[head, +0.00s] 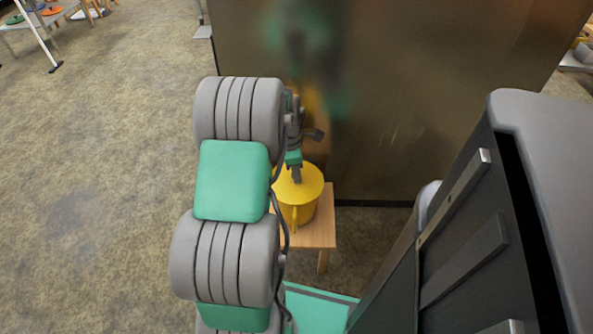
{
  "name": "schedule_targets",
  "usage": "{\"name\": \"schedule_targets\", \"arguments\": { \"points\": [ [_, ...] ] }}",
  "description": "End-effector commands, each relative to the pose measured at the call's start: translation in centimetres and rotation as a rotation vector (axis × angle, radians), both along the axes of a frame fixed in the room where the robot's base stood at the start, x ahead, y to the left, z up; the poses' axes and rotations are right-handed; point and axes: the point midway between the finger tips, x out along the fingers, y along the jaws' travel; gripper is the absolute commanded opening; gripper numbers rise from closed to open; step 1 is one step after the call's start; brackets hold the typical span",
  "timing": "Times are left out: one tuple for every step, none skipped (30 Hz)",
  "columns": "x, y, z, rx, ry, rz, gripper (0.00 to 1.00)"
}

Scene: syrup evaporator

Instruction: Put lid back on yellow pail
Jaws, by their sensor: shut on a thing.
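The yellow pail (301,216) stands upright on a small wooden stool in front of a dark metal panel. Its yellow round lid (312,187) lies level over the pail's mouth. I cannot tell whether it touches the rim all round or sits slightly above it. My gripper (296,178) points down at the lid's upper side and is shut on the lid, near its middle. The grasped part of the lid is hidden by the fingers. My arm hides the left part of the lid and pail.
The wooden stool (321,232) has bare top to the right of the pail. The dark reflective panel (400,120) rises close behind it. Open floor (100,180) lies at left. A table (37,17) with coloured round things stands far at the upper left.

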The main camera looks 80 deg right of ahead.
Motion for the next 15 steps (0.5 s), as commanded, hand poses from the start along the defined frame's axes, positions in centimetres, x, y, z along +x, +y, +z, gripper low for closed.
{"name": "schedule_targets", "arguments": {
  "points": [
    [0.0, -0.01, 0.0, 0.0, 0.0, 0.0, 0.0],
    [0.0, -0.01, 0.0, 0.0, 0.0, 0.0, 0.0],
    [0.0, -0.01, 0.0, 0.0, 0.0, 0.0, 0.0],
    [0.0, -0.01, 0.0, 0.0, 0.0, 0.0, 0.0],
    [0.0, -0.01, 0.0, 0.0, 0.0, 0.0, 0.0],
    [0.0, -0.01, 0.0, 0.0, 0.0, 0.0, 0.28],
    [0.0, -0.01, 0.0, 0.0, 0.0, 0.0, 0.3],
    [0.0, -0.01, 0.0, 0.0, 0.0, 0.0, 0.33],
    [0.0, -0.01, 0.0, 0.0, 0.0, 0.0, 0.36],
    [0.0, -0.01, 0.0, 0.0, 0.0, 0.0, 0.38],
    [0.0, -0.01, 0.0, 0.0, 0.0, 0.0, 0.41],
    [0.0, -0.01, 0.0, 0.0, 0.0, 0.0, 0.44],
    [0.0, -0.01, 0.0, 0.0, 0.0, 0.0, 0.47],
    [0.0, 0.0, 0.0, 0.0, 0.0, 0.0, 0.49],
    [0.0, -0.01, 0.0, 0.0, 0.0, 0.0, 0.52]
  ]
}}
